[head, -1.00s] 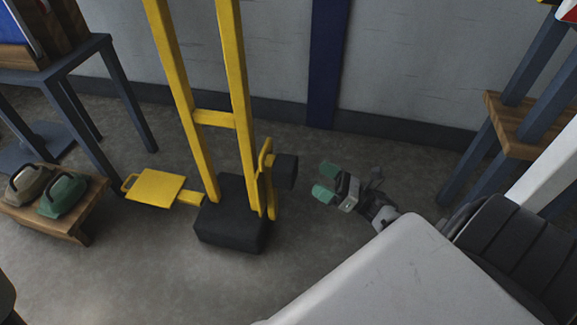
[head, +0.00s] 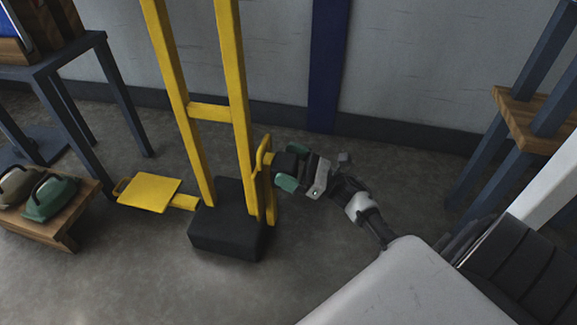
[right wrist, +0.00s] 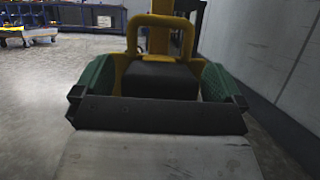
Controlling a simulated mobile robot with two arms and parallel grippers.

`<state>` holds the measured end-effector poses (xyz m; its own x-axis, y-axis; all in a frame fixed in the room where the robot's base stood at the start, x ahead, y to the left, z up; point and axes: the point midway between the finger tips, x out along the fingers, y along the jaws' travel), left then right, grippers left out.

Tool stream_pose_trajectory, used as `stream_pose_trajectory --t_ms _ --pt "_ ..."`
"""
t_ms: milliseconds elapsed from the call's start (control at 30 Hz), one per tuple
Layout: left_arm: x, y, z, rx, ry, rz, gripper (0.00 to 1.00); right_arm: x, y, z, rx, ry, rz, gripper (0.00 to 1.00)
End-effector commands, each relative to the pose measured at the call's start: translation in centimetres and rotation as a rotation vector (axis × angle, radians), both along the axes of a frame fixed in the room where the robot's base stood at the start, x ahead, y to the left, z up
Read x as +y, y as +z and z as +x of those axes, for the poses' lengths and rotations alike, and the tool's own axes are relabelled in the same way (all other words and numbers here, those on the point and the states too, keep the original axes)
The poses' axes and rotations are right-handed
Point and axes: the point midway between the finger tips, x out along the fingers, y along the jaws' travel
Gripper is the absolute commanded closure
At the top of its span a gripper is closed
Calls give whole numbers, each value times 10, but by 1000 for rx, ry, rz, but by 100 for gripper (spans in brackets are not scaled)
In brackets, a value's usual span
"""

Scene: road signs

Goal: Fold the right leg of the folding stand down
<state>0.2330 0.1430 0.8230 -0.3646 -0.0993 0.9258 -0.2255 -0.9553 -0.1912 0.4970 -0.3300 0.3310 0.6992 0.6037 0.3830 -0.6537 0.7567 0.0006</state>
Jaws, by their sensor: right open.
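The yellow folding stand (head: 241,90) rises from a black base block (head: 225,235). Its left leg (head: 150,191) is down, a flat yellow plate with a loop handle. Its right leg (head: 263,185) is upright beside the post, with a yellow loop handle and a black block (head: 283,162) sticking out to the right. My right gripper (head: 293,168) is at this black block, its green fingers open on either side. In the right wrist view the block (right wrist: 160,78) lies between the two green fingertips, with the loop handle (right wrist: 160,35) behind it. Contact cannot be told. My left gripper is out of view.
A low wooden stand (head: 60,215) with green (head: 50,197) and beige (head: 18,187) handled weights is at left. A blue-grey table (head: 60,65) stands behind it. A wall with a blue pillar (head: 328,60) closes the back. Floor between stand and right-hand rack (head: 520,120) is free.

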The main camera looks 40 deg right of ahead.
Motion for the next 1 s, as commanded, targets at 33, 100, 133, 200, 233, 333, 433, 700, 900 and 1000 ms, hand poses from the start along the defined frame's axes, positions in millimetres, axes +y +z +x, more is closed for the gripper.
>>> stream_pose_trajectory --t_ms 33,100,133,200,233,333,433,700,900,1000 --pt "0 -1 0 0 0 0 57 2 1 2 -1 0 -1 0" --pt "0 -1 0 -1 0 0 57 3 2 3 0 -1 0 0" --pt "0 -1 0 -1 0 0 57 3 2 3 0 -1 0 0" --pt "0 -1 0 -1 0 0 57 3 2 3 1 -1 0 0" --pt "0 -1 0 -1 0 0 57 3 2 3 1 -1 0 0" --pt "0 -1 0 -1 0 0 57 3 2 3 1 -1 0 0" --pt "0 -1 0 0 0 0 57 3 2 3 1 -1 0 15" --pt "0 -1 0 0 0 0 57 3 2 3 1 0 -1 57" --pt "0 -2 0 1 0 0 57 2 1 2 1 0 0 68" --pt "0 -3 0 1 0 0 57 -1 -1 -2 2 0 -1 68"
